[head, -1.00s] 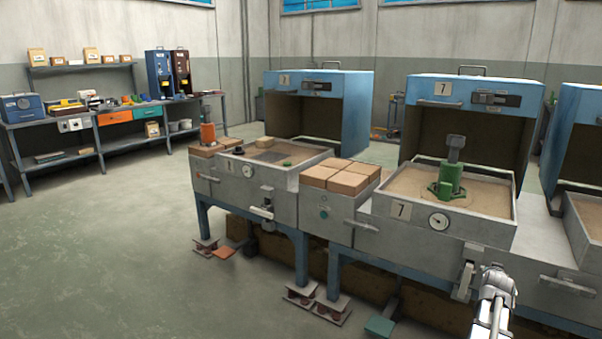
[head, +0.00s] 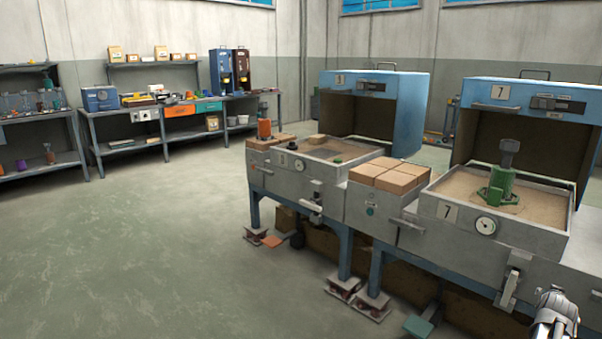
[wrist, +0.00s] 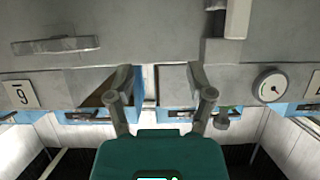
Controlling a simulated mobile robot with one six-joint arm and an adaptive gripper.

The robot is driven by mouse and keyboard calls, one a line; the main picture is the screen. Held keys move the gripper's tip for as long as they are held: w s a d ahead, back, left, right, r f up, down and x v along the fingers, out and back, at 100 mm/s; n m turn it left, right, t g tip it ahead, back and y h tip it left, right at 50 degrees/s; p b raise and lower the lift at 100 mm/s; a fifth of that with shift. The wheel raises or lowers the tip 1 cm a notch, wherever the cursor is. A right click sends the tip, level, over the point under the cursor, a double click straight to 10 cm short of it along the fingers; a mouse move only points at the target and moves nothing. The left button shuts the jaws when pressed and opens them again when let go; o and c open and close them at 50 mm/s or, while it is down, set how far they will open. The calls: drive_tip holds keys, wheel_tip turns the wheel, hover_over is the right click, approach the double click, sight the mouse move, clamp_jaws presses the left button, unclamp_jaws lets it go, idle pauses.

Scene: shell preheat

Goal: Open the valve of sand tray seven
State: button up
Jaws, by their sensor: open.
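Sand tray seven (head: 448,213) stands at the right in the head view, with a "7" plate and a round gauge (head: 486,226) on its front. A green fixture (head: 500,186) with a grey top stands in its sand. A grey lever-like fitting (head: 512,286), apparently the valve, hangs below the tray's front, pointing down. My arm shows at the lower right, close to it. In the wrist view my gripper (wrist: 160,88) is open, with nothing visible between its fingers. Ahead are grey metal fronts, a gauge (wrist: 270,86) and a pale fitting (wrist: 236,18) at the top.
Blue hood (head: 470,100) stands open behind tray seven. Brown blocks (head: 388,173) lie left of it, above a drawer handle (head: 398,217). Another tray (head: 268,176) lies farther left. A green pedal (head: 418,326) is near the floor. The floor at left is clear.

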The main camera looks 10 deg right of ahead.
drive_tip(key=w+a+f+n+y, duration=0.2)
drive_tip(key=w+a+y, duration=0.15)
drive_tip(key=a, duration=0.75)
drive_tip(key=w+a+f+n+g+y+p, duration=0.15)
drive_tip(key=w+a, duration=0.35)
drive_tip(key=a, duration=0.6)
drive_tip(key=w+a+f+n+y, duration=0.25)
drive_tip(key=w+a, duration=0.25)
drive_tip(key=a, duration=0.7)
drive_tip(key=s+a+f+n+g+y+p, duration=0.1)
drive_tip(key=s+a+n+g+y, duration=0.3)
drive_tip(key=a, duration=1.2)
drive_tip(key=s+a+f+n+g+h, duration=0.15)
drive_tip(key=s+a, duration=0.45)
drive_tip(key=a, duration=0.9)
wheel_tip(320, 180, up, 38)
drive_tip(key=p, duration=3.8)
drive_tip(key=shift+w+r+m+g+y, duration=0.15)
drive_tip(key=shift+w+m+g+y, duration=0.15)
drive_tip(key=shift+m+g, duration=0.15)
drive_tip(key=shift+a, duration=0.1)
